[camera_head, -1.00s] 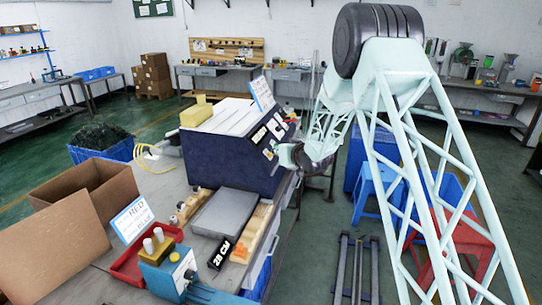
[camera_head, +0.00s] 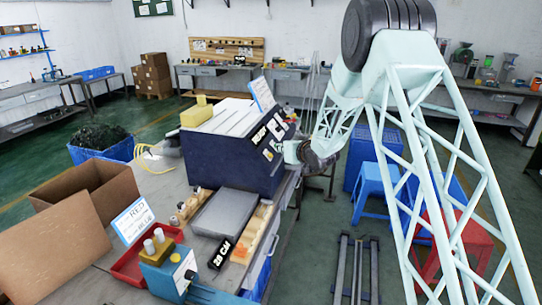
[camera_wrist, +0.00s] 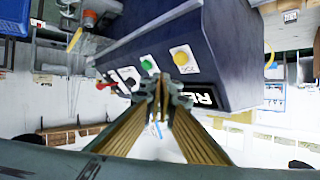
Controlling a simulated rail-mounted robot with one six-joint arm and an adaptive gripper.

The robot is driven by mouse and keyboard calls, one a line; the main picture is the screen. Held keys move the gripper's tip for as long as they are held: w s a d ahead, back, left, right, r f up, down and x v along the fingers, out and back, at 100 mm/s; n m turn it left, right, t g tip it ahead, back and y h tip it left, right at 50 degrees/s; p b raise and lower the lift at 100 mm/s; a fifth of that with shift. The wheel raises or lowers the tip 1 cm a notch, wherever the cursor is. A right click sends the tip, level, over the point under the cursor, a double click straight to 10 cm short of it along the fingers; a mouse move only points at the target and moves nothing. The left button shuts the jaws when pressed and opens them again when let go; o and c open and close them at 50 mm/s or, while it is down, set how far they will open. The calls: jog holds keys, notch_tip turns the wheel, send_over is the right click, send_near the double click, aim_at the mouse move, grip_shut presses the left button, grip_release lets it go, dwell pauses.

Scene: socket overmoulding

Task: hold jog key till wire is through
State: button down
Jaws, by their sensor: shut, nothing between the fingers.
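The dark blue machine (camera_head: 225,165) stands on the bench, with its button panel facing my arm. In the wrist view, turned upside down, the panel (camera_wrist: 215,45) carries a yellow button (camera_wrist: 181,57) with a JOG label beside it. A green button (camera_wrist: 147,64) and several other controls sit to its left. My gripper (camera_wrist: 163,84) is shut and empty, its tips close to the panel, just below the yellow button in the picture; I cannot tell if they touch it. In the head view my gripper (camera_head: 290,152) is at the panel side.
A yellow block (camera_head: 196,116) and a sign (camera_head: 263,93) are on the machine. A grey plate (camera_head: 227,214), a red tray (camera_head: 135,265) and a blue device (camera_head: 168,275) are on the bench. A blue stool (camera_head: 375,188) and a red stool (camera_head: 465,250) stand on the floor.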

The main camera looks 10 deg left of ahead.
jog(key=shift+s+d+r+p, duration=0.2)
jog(key=shift+d+r+p, duration=0.1)
jog(key=shift+d+r, duration=0.6)
jog(key=shift+f, duration=0.1)
jog(key=shift+d, duration=0.1)
jog(key=s+d+r+m+h, duration=0.1)
jog(key=s+d+r+h, duration=0.1)
jog(key=s+d+r, duration=0.4)
jog(key=s+d+r+m+h, duration=0.15)
jog(key=s+d+r, duration=0.25)
jog(key=d+r, duration=0.4)
jog(key=s+d+r+g+h, duration=0.1)
jog(key=s+d+r+h, duration=0.1)
jog(key=s+d+r, duration=0.45)
jog(key=s+d+r+g+h, duration=0.1)
jog(key=s+d+r, duration=0.15)
jog(key=s, duration=0.75)
jog(key=s+d+r+m+g+h, duration=0.1)
jog(key=s+d+r, duration=0.15)
jog(key=s, duration=1.05)
jog(key=s+d+r+m+g, duration=0.15)
jog(key=s+d, duration=0.25)
jog(key=s, duration=0.8)
jog(key=s+f+g, duration=0.1)
jog(key=s+f, duration=0.1)
jog(key=s, duration=1.2)
jog(key=s+f+g, duration=0.2)
jog(key=s, duration=1.2)
jog(key=shift+s+f, duration=0.2)
